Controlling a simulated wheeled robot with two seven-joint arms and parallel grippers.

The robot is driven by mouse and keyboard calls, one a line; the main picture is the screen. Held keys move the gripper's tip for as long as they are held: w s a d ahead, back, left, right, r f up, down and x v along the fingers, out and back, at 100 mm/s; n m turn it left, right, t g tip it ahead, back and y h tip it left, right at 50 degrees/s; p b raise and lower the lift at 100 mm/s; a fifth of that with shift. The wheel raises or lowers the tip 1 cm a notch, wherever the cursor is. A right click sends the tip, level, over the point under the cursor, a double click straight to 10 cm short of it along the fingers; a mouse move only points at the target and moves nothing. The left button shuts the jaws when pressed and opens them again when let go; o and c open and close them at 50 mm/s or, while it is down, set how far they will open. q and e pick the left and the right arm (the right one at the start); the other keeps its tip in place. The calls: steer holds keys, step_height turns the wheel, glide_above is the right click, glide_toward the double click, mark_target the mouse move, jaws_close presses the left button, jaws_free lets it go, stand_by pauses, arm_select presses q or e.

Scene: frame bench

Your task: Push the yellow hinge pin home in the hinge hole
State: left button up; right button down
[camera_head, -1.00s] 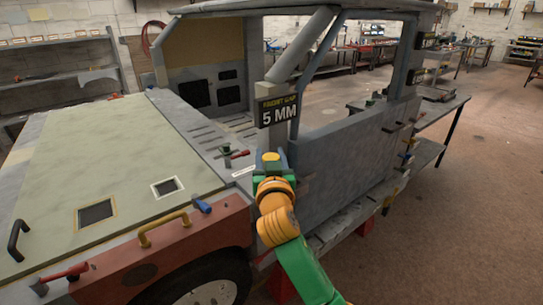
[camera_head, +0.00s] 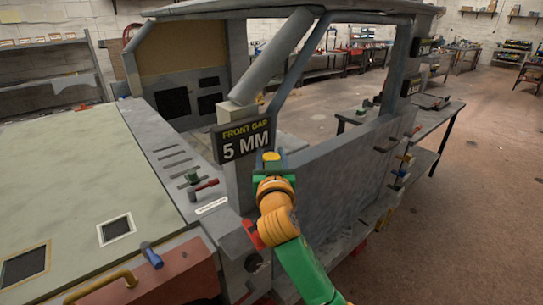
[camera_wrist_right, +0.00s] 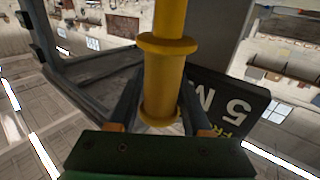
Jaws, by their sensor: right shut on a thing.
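The yellow hinge pin (camera_wrist_right: 168,85) stands between my right gripper's fingers in the right wrist view, with a wider collar partway along it. My right gripper (camera_wrist_right: 162,118) is shut on it. In the head view the right gripper (camera_head: 270,170) is at the front door post, just below the gap sign, and a small yellow piece of the pin (camera_head: 271,156) shows above its green jaw part. The hinge hole is not visible, so I cannot tell whether the pin is in it. My left gripper is not in view.
The black "FRONT GAP 5 MM" sign (camera_head: 243,141) is close beside the right gripper. The grey door (camera_head: 345,165) extends to the right. The pale hood (camera_head: 70,175) and a red-handled clamp (camera_head: 206,186) lie to the left. Open floor (camera_head: 470,225) is at the right.

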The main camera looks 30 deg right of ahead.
steer(key=shift+w+d+f, duration=0.1)
steer(key=shift+w+d, duration=0.05)
steer(key=shift+f, duration=0.15)
steer(key=shift+f+b, duration=0.2)
steer(key=shift+b, duration=0.1)
step_height(320, 180, down, 5)
steer(key=b, duration=0.5)
steer(key=shift+w+f, duration=0.15)
steer(key=shift+f, duration=0.05)
stand_by(0.9)
